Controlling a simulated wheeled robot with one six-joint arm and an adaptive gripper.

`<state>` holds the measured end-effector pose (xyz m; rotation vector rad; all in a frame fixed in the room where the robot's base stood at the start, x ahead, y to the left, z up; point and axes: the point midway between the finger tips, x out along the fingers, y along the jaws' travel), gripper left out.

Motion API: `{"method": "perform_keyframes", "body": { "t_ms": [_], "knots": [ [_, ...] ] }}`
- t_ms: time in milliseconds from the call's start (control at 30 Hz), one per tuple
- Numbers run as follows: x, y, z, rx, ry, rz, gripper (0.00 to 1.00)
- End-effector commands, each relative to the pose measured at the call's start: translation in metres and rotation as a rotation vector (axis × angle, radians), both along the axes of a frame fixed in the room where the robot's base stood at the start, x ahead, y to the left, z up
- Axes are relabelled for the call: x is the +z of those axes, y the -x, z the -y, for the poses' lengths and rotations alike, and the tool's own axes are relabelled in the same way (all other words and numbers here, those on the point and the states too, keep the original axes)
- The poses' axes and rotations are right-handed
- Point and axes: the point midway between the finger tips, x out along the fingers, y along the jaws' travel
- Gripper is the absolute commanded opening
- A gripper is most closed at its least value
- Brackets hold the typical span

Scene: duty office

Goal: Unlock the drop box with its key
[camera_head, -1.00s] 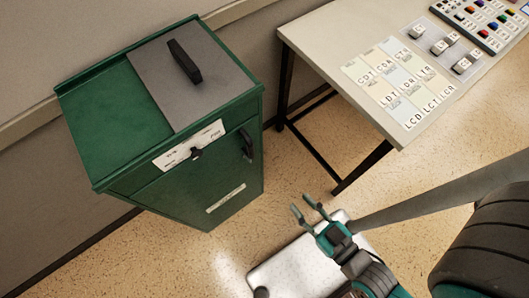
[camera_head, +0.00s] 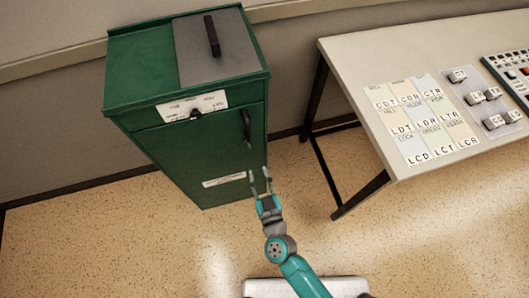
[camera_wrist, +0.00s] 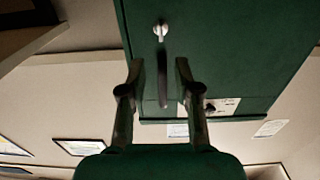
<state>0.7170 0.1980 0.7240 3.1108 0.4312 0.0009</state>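The drop box is a green metal cabinet (camera_head: 195,160) with a grey top plate. Its front has a white label with a black knob (camera_head: 195,113), and a dark upright handle (camera_head: 246,127) at the right edge. In the wrist view, which looks upside down, the green front (camera_wrist: 235,45) shows the handle (camera_wrist: 162,82) and a small silver fitting (camera_wrist: 160,30), possibly a lock or key; I cannot tell which. The black knob also shows there (camera_wrist: 210,107). My gripper (camera_head: 259,171) is open and empty before the lower right front. Its fingers (camera_wrist: 160,68) frame the handle in the wrist view.
A pale table (camera_head: 335,50) stands to the right, with lettered cards (camera_head: 420,115), key blocks on a grey plate (camera_head: 482,97) and a button panel (camera_head: 515,75). Its dark leg (camera_head: 362,193) is right of my gripper. Floor (camera_head: 110,240) is clear at left.

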Motion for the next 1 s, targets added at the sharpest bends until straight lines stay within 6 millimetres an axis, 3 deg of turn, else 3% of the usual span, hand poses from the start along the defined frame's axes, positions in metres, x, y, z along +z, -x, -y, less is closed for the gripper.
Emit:
{"method": "perform_keyframes", "body": {
  "t_ms": [267,700,1000],
  "knots": [
    [-0.001,-0.019,-0.013,0.003,-0.001,0.001,0.32],
    [-0.001,-0.088,-0.032,0.003,-0.001,0.0,0.32],
    [-0.001,-0.109,-0.038,0.004,-0.002,-0.002,0.32]
  ]
}}
